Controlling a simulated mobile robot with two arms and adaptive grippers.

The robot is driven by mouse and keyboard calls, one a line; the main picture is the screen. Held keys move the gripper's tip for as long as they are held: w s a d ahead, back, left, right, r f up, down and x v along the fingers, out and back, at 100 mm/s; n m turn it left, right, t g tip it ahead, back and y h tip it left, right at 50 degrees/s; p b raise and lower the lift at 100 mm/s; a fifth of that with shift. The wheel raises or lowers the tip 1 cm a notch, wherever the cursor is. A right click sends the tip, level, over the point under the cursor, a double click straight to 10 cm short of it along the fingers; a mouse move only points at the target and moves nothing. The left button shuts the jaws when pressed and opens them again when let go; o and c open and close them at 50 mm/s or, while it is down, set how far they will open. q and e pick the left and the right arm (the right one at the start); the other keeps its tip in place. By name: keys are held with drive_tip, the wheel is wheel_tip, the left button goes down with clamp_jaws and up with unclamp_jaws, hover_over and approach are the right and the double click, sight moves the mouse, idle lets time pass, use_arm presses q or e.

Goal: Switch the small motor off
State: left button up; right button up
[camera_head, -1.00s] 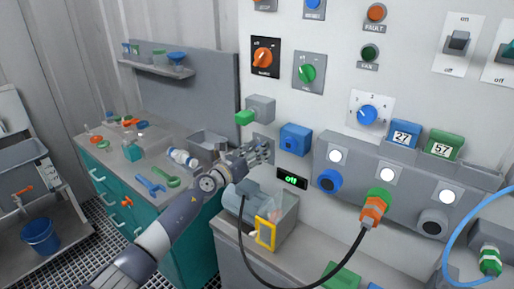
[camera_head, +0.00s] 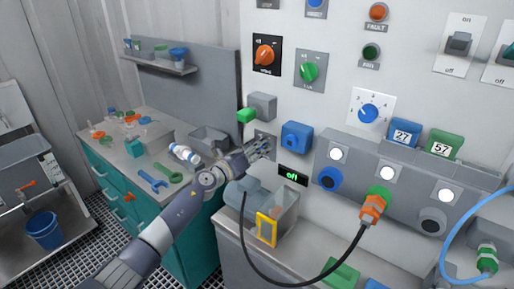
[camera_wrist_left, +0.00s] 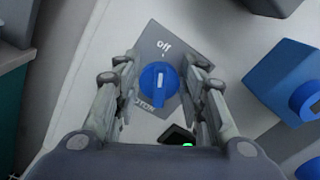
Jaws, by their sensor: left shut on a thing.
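The small motor (camera_head: 243,197), a grey-blue body behind a yellow-framed guard (camera_head: 266,229), sits on the bench below the wall panel. In the left wrist view a blue rotary knob (camera_wrist_left: 159,88) sits on a grey plate (camera_wrist_left: 150,48) marked "off" and with partly covered lettering. The knob's white mark points toward "off". My left gripper (camera_head: 262,148) is at this plate, its fingers shut on the knob from both sides; they hide the knob in the head view. A small display (camera_head: 292,175) below reads "off" in green. My right gripper is not in view.
A grey box with a green end (camera_head: 246,115) sticks out just above my left gripper, and a blue box (camera_head: 296,137) just right of it. A black cable (camera_head: 300,283) loops in front of the bench.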

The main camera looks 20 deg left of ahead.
use_arm(q)
drive_tip(key=o, duration=1)
drive_tip(key=shift+c, duration=0.2)
drive_tip(key=v, duration=1.2)
